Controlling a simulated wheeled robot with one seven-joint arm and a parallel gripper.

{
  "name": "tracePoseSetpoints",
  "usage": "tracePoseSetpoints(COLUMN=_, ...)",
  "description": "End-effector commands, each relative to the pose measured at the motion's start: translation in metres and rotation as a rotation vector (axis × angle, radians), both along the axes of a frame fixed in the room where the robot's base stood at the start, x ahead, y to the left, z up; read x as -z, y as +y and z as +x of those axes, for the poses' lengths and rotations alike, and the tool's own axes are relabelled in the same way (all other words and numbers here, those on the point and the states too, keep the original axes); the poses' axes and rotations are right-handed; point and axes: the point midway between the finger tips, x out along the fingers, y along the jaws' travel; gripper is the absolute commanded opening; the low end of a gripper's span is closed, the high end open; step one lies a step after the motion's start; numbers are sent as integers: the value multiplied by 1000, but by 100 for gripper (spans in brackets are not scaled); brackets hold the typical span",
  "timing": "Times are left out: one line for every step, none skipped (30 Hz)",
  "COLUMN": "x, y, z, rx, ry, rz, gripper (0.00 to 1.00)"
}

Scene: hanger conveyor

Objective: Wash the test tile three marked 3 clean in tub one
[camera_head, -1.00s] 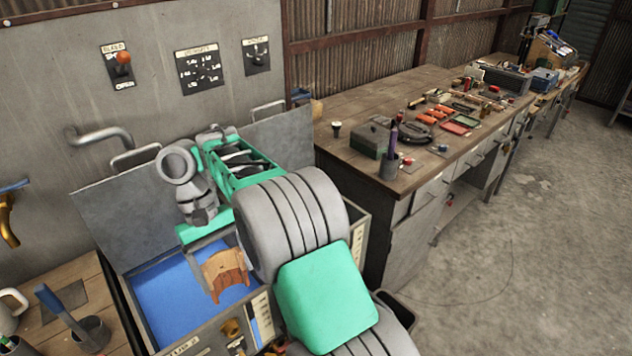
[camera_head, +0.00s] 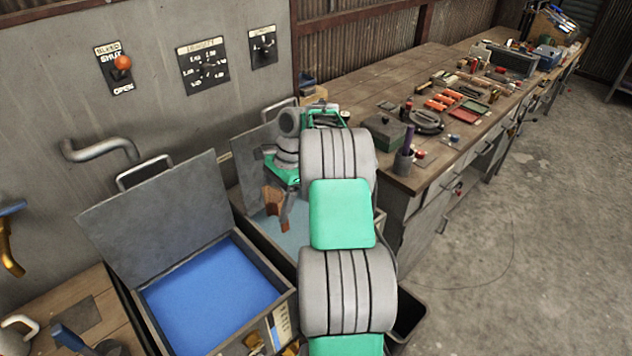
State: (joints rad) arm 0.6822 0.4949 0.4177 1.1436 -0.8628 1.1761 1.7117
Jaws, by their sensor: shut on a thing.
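My gripper (camera_head: 287,206) is low over the right-hand tub (camera_head: 246,182), largely hidden behind my arm. It is shut on an orange-brown piece (camera_head: 273,199), which may be the test tile; no mark 3 can be read on it. The right-hand tub holds pale grey-blue liquid (camera_head: 268,228). I cannot tell whether the piece touches the liquid. The left-hand tub (camera_head: 200,255) stands with its grey lid raised and holds bright blue liquid. I cannot read which tub is one.
A wall panel carries an orange-knobbed lever (camera_head: 122,63) and two dark dials. A long workbench (camera_head: 365,85) with tools and several orange items runs to the back right. A wooden table edge (camera_head: 75,300) with mugs is at lower left. A black bin (camera_head: 408,318) stands beside my arm.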

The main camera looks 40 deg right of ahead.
Motion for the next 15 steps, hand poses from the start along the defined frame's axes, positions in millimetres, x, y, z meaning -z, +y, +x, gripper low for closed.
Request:
tracePoseSetpoints(x=0, y=-29, z=0, rx=136, ry=1, rz=4, gripper=29)
tracePoseSetpoints(x=3, y=-44, z=-1, rx=220, ry=1, rz=6, gripper=29)
tracePoseSetpoints(x=7, y=-64, z=-1, rx=324, ry=1, rz=10, gripper=29)
tracePoseSetpoints(x=9, y=-79, z=-3, rx=395, ry=2, rz=12, gripper=29)
tracePoseSetpoints(x=12, y=-91, z=-4, rx=458, ry=1, rz=15, gripper=29)
tracePoseSetpoints(x=15, y=-106, z=-6, rx=532, ry=0, rz=17, gripper=29)
tracePoseSetpoints(x=17, y=-115, z=-7, rx=578, ry=0, rz=19, gripper=29)
tracePoseSetpoints(x=19, y=-124, z=-9, rx=617, ry=-1, rz=22, gripper=29)
tracePoseSetpoints(x=20, y=-132, z=-10, rx=661, ry=-2, rz=22, gripper=29)
tracePoseSetpoints(x=21, y=-137, z=-11, rx=686, ry=-1, rz=23, gripper=29)
tracePoseSetpoints(x=23, y=-141, z=-12, rx=705, ry=-1, rz=24, gripper=29)
tracePoseSetpoints(x=24, y=-144, z=-13, rx=720, ry=-2, rz=26, gripper=29)
tracePoseSetpoints(x=26, y=-145, z=-13, rx=726, ry=-3, rz=27, gripper=29)
tracePoseSetpoints(x=27, y=-146, z=-13, rx=729, ry=-2, rz=27, gripper=29)
tracePoseSetpoints(x=30, y=-146, z=-13, rx=729, ry=-2, rz=27, gripper=29)
